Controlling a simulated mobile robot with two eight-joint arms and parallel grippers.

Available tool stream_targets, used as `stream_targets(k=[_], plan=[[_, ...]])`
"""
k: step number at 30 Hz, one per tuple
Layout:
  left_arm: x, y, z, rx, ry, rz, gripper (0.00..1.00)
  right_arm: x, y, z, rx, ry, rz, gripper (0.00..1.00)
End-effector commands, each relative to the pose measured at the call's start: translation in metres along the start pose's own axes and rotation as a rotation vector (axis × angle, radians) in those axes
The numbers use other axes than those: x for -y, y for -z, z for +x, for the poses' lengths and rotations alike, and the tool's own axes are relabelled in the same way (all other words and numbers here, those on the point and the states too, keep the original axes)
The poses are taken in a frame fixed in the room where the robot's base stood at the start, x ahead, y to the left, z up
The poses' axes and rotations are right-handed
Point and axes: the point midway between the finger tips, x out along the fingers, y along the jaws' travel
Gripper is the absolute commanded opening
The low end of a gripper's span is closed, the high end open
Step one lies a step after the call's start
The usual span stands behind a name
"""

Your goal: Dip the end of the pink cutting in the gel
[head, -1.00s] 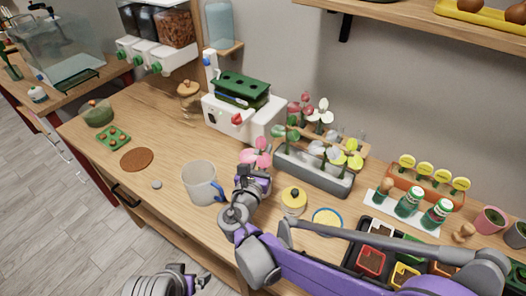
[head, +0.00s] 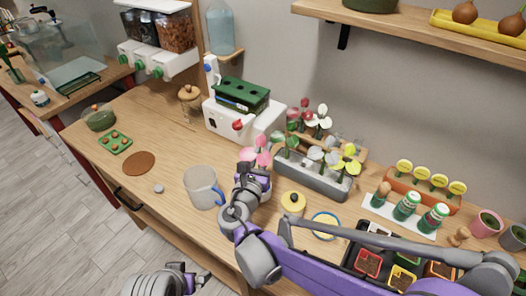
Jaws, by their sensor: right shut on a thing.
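The pink cutting (head: 258,156) has pink leaves that show just above my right gripper (head: 254,172), which is shut on it over the table in front of the grey planter. The cutting's lower end is hidden by the gripper. A small glass jar with a yellow top and dark knob (head: 293,202) stands to the right of the gripper, apart from it. A shallow blue-rimmed dish with pale yellow contents (head: 326,225) lies further right. I cannot tell which of these holds the gel. My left gripper (head: 190,272) is low at the bottom edge, its fingers unclear.
A clear mug with a blue handle (head: 200,187) stands close left of the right gripper. Behind is a grey planter (head: 312,174) with several cuttings. Seed pots in a black tray (head: 368,263) lie at right.

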Motion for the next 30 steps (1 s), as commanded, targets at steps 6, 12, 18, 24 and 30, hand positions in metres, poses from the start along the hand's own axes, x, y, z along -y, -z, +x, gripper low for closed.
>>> stream_targets(k=[6, 12, 18, 24, 30], plan=[[0.000, 0.010, -0.013, -0.007, 0.000, 0.000, 1.00, 0.000, -0.021, 0.000, 0.001, 0.000, 0.000, 0.00], [0.000, 0.018, -0.023, -0.012, 0.000, 0.000, 1.00, 0.000, -0.037, 0.000, 0.001, 0.000, 0.000, 0.00], [0.000, 0.021, -0.027, -0.015, 0.000, 0.000, 1.00, 0.000, -0.043, 0.000, 0.001, 0.000, 0.000, 0.00], [0.000, 0.021, -0.026, -0.014, 0.000, 0.000, 1.00, 0.000, -0.042, 0.000, 0.000, 0.000, 0.000, 0.00], [0.000, 0.021, -0.026, -0.014, 0.000, 0.000, 1.00, 0.000, -0.042, 0.000, 0.000, 0.000, 0.000, 0.00]])
